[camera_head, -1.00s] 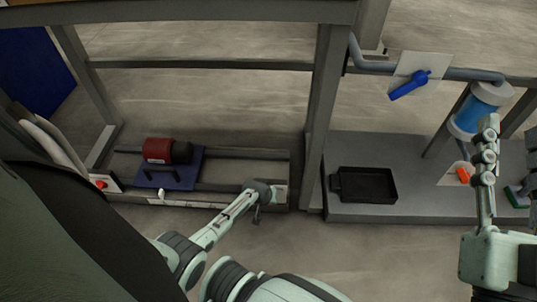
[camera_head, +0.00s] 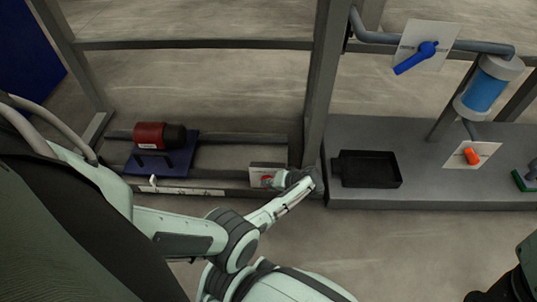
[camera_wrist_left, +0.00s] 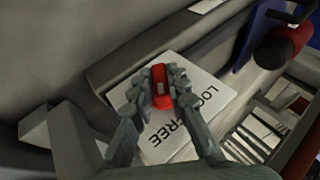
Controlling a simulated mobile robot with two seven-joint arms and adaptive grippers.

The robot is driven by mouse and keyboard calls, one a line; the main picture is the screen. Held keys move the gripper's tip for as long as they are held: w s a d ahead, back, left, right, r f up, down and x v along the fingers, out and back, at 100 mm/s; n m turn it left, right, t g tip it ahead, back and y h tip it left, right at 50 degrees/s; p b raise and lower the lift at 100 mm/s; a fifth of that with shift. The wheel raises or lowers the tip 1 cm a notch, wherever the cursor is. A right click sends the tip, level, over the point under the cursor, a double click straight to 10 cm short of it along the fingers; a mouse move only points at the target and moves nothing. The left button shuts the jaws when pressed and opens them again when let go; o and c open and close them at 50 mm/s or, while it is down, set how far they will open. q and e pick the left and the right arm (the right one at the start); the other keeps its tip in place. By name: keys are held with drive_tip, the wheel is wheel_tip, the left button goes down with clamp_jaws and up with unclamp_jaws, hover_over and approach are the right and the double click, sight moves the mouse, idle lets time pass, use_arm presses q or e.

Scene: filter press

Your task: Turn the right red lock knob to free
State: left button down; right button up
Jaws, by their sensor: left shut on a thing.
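The right red lock knob (camera_head: 266,181) sits on a white plate (camera_head: 258,167) at the right end of the lower rail. My left gripper (camera_head: 278,180) reaches it from the right and is shut on it. In the left wrist view the knob (camera_wrist_left: 160,86) stands between the two fingers (camera_wrist_left: 155,92), its long side running roughly up and down the picture. The white plate (camera_wrist_left: 205,103) there bears the words LOCK and FREE, with LOCK partly covered by a finger. My right gripper is out of view; only part of that arm shows at the lower right corner.
A red and black cylinder (camera_head: 150,135) rests on a blue plate (camera_head: 185,158) left of the knob. A grey post (camera_head: 322,90) stands close right of my left gripper. Beyond it are a black tray (camera_head: 370,169), a blue lever (camera_head: 415,58) and an orange knob (camera_head: 471,156).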

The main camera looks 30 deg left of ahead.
use_arm(q)
drive_tip(key=shift+s, duration=0.1)
idle(0.4)
drive_tip(key=c, duration=1.5)
unclamp_jaws()
